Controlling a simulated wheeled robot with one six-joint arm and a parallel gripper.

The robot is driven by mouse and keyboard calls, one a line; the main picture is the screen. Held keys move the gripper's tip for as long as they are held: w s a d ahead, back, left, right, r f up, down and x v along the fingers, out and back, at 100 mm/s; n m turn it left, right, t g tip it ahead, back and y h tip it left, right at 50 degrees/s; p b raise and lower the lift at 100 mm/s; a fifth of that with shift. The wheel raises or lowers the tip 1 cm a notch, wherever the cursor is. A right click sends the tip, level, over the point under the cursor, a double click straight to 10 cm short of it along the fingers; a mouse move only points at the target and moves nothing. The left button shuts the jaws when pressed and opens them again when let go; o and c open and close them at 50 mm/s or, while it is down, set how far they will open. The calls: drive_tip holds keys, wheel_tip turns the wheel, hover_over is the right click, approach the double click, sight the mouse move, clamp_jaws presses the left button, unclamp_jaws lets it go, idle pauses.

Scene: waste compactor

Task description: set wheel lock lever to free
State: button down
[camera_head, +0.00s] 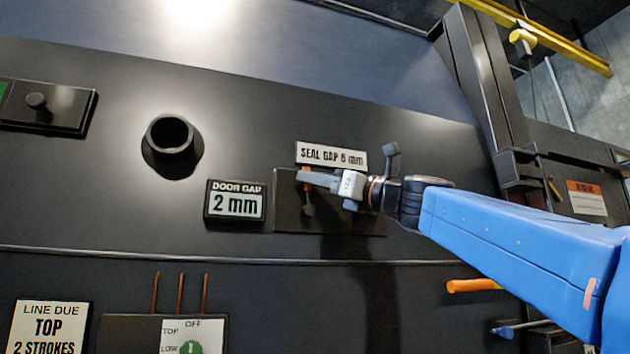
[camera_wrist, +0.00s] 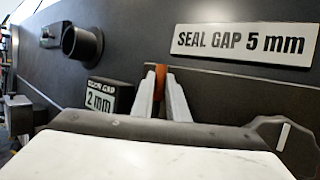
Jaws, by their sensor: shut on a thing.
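My gripper (camera_head: 304,178) reaches in from the right to a dark plate (camera_head: 345,222) on the black panel. It is shut on a small orange lever (camera_head: 307,187) that stands on this plate, below the "SEAL GAP 5 mm" sign (camera_head: 331,156). In the wrist view the orange lever (camera_wrist: 161,76) shows upright between the two pale fingertips (camera_wrist: 161,92). Its lower part is hidden there. No label that I can read names the wheel lock lever. An orange handle (camera_head: 473,285) and a blue-tipped handle (camera_head: 505,331) sit below my arm.
A "DOOR GAP 2 mm" box (camera_head: 235,202) stands just left of the plate. A round black tube (camera_head: 171,143) juts out farther left.

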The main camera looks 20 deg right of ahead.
drive_tip(key=a+n+g, duration=0.1)
drive_tip(key=n, duration=0.1)
drive_tip(key=a+n+g+h, duration=0.1)
drive_tip(key=n+g, duration=0.1)
drive_tip(key=a+f+n+g, duration=0.1)
drive_tip(key=a+n, duration=0.1)
drive_tip(key=shift+a+n+g, duration=0.1)
drive_tip(key=shift+n+g, duration=0.3)
drive_tip(key=shift+a+f+n+g+h, duration=0.3)
drive_tip(key=shift+a+f+n+h, duration=0.1)
drive_tip(key=shift+n+h, duration=0.2)
drive_tip(key=shift+a+f+n+g+h, duration=0.25)
drive_tip(key=shift+a+n+g+h, duration=0.1)
drive_tip(key=shift+n+h, duration=0.25)
drive_tip(key=c, duration=2)
unclamp_jaws()
drive_tip(key=v, duration=1.7)
drive_tip(key=shift+s+d, duration=0.1)
